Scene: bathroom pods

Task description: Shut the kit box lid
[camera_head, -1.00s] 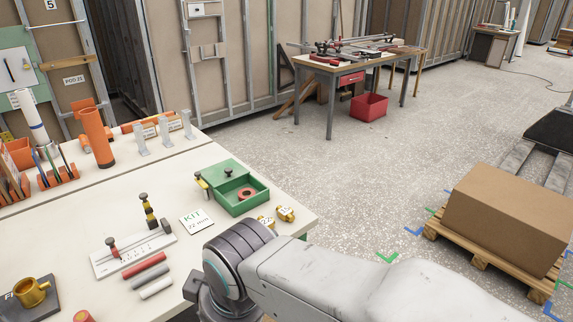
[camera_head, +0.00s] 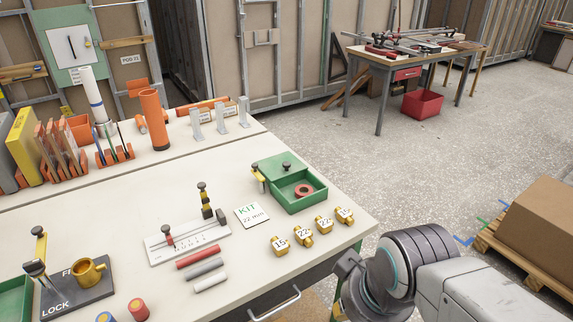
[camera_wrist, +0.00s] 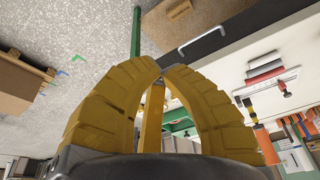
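The green kit box (camera_head: 318,199) stands near the right end of the white bench in the head view. Its green lid (camera_head: 269,171), with a dark knob (camera_head: 286,167), is set back toward the upper left, so the front of the box is open. A reddish ring (camera_head: 304,190) lies inside. A yellow-and-dark clamp-like part stands at the box's left side. My gripper (camera_wrist: 162,68) shows only in the wrist view. Its yellow fingers come together at the tips with nothing seen between them. It is away from the box, near the bench edge.
A "KIT 22 mm" card (camera_head: 251,215) lies left of the box. Several brass fittings (camera_head: 303,237) stand in front of it, near the bench edge. A ruler jig (camera_head: 187,240) and three rods are further left. A carton (camera_head: 543,222) on a pallet stands right.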

